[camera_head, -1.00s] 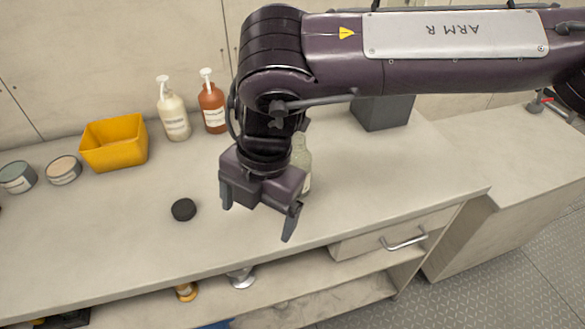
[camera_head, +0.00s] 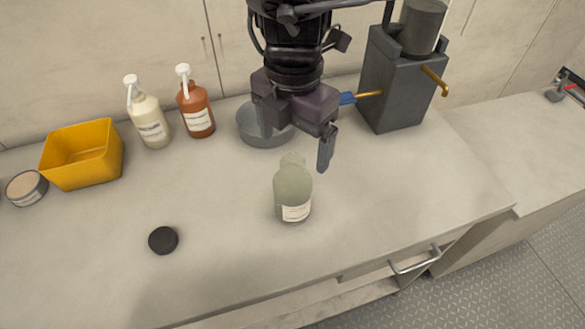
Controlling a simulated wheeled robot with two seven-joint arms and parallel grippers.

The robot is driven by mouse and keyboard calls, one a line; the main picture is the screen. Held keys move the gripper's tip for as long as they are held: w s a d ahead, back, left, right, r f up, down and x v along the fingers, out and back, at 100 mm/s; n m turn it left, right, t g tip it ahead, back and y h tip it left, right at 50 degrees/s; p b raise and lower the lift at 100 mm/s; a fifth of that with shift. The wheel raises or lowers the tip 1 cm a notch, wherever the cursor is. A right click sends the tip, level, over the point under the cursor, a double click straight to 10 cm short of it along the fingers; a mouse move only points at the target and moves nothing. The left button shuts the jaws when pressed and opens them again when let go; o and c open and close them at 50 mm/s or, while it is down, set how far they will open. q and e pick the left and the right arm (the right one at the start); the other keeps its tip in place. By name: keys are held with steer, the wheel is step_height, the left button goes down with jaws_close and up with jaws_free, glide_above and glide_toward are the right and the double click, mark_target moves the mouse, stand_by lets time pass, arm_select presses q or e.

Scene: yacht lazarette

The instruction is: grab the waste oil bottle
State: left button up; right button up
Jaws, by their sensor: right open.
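A pale green, translucent bottle (camera_head: 293,188) with a light label stands upright on the worktop, right of the middle in the head view. I take it for the waste oil bottle, though its label is too small to read. My right gripper (camera_head: 294,148) is open and empty, fingers pointing down, above and slightly behind the bottle. I see no clear contact between them. A black round cap (camera_head: 163,240) lies on the worktop to the left of the bottle. My left gripper is not in view.
A grey bowl (camera_head: 262,130) sits behind the gripper, beside a dark grey machine (camera_head: 388,95) with a brass spout. Two pump bottles, cream (camera_head: 148,118) and red-brown (camera_head: 196,108), stand near a yellow bin (camera_head: 83,158) and a tin (camera_head: 27,188). The worktop's front is mostly clear.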

mark_target(292, 163)
steer(key=shift+w+f, duration=0.15)
steer(key=shift+f, duration=0.25)
steer(key=shift+s+f, duration=0.3)
steer(key=shift+f, duration=0.3)
steer(key=shift+s+f, duration=0.3)
steer(key=shift+f, duration=0.25)
step_height(292, 163, down, 4)
steer(key=shift+w+a+r+p, duration=0.1)
steer(key=shift+w+p, duration=0.05)
steer(key=shift+p, duration=0.4)
steer(key=shift+f, duration=0.25)
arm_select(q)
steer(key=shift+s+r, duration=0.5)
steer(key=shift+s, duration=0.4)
arm_select(e)
steer(key=c, duration=1.3)
steer(key=shift+c, duration=0.2)
